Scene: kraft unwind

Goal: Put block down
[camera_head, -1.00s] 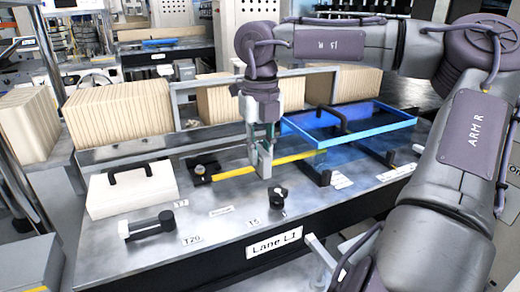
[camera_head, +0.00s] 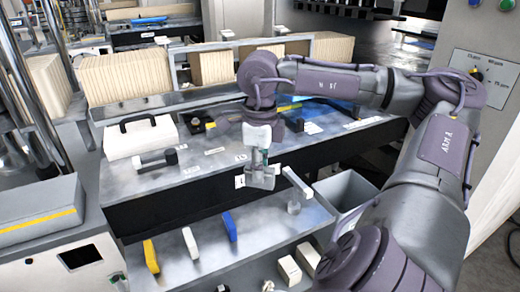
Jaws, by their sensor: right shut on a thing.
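My right gripper (camera_head: 259,160) hangs pointing down in front of the upper table's front edge, over the lower shelf (camera_head: 195,262). It is shut on a small grey block (camera_head: 262,179), which is held in the air, apart from the shelf below. The gripper and block cover part of the white lane label. On the lower shelf stand a yellow block (camera_head: 151,256), a white block (camera_head: 190,243) and a blue block (camera_head: 230,226) in a slanting row, with bare shelf to their right. My left gripper is not in view.
The upper table (camera_head: 225,137) carries a white box with a black handle (camera_head: 138,136) and a black-and-white tool (camera_head: 158,161). A grey bin (camera_head: 346,190) stands at right. White blocks (camera_head: 289,270) lie lower down.

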